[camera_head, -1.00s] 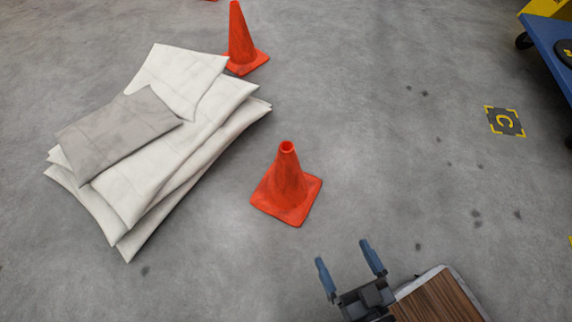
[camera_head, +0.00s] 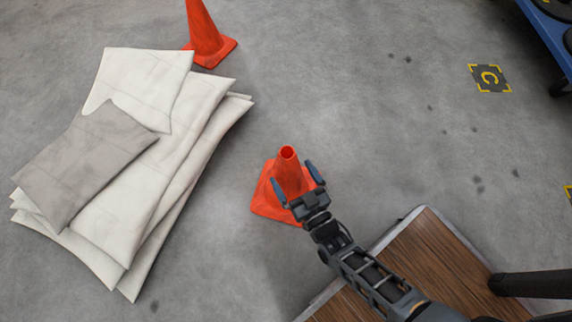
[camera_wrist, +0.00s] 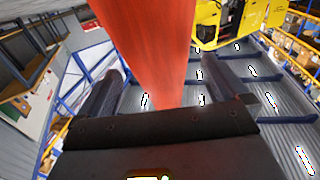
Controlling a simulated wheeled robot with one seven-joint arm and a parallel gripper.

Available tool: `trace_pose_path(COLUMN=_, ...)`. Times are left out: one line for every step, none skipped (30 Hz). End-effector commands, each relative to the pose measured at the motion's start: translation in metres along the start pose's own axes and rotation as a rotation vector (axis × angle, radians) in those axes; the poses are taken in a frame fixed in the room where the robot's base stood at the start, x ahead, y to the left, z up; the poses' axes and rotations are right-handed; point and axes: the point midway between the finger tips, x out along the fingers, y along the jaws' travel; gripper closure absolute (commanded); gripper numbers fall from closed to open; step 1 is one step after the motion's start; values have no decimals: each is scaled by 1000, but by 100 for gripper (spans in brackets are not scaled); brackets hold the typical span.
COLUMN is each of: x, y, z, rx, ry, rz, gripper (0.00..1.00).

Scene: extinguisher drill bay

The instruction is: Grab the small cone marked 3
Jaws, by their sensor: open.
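A small orange cone (camera_head: 289,178) stands upright on the concrete floor in the middle of the head view. No number shows on its visible side. My gripper (camera_head: 296,178) is open at the cone, with one finger on each side of its upper part. In the wrist view the cone's orange surface (camera_wrist: 145,45) rises between the two dark fingers of my gripper (camera_wrist: 160,85). I cannot tell whether either finger touches it. A second orange cone (camera_head: 205,38) stands farther back, with its top cut off by the frame.
A stack of white and grey pads (camera_head: 130,190) lies left of the near cone. A wooden-topped platform (camera_head: 430,255) is at the lower right. A floor marker with a C (camera_head: 489,78) and a blue cart (camera_head: 548,30) are at the upper right. Floor between is clear.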

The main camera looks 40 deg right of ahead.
Motion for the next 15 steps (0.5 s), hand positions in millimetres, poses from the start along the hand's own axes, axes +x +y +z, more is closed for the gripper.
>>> trace_pose_path(x=7, y=1, z=2, rx=0, ry=4, rz=1, gripper=0)
trace_pose_path(x=11, y=1, z=2, rx=0, ry=4, rz=1, gripper=0)
trace_pose_path(x=17, y=1, z=3, rx=0, ry=4, rz=1, gripper=0)
trace_pose_path(x=22, y=2, z=3, rx=0, ry=5, rz=1, gripper=0)
trace_pose_path(x=27, y=2, z=3, rx=-1, ry=5, rz=1, gripper=0)
trace_pose_path(x=33, y=2, z=2, rx=0, ry=4, rz=1, gripper=0)
trace_pose_path(x=36, y=2, z=2, rx=0, ry=3, rz=1, gripper=0)
trace_pose_path(x=39, y=1, z=2, rx=0, ry=3, rz=1, gripper=0)
trace_pose_path(x=42, y=1, z=2, rx=0, ry=2, rz=1, gripper=0)
trace_pose_path(x=43, y=1, z=1, rx=0, ry=2, rz=0, gripper=0)
trace_pose_path(x=44, y=1, z=1, rx=0, ry=1, rz=0, gripper=0)
trace_pose_path(x=44, y=1, z=1, rx=0, ry=1, rz=0, gripper=0)
trace_pose_path(x=44, y=1, z=1, rx=0, ry=0, rz=0, gripper=0)
trace_pose_path(x=43, y=1, z=1, rx=0, ry=0, rz=0, gripper=0)
trace_pose_path(x=43, y=1, z=0, rx=0, ry=0, rz=0, gripper=0)
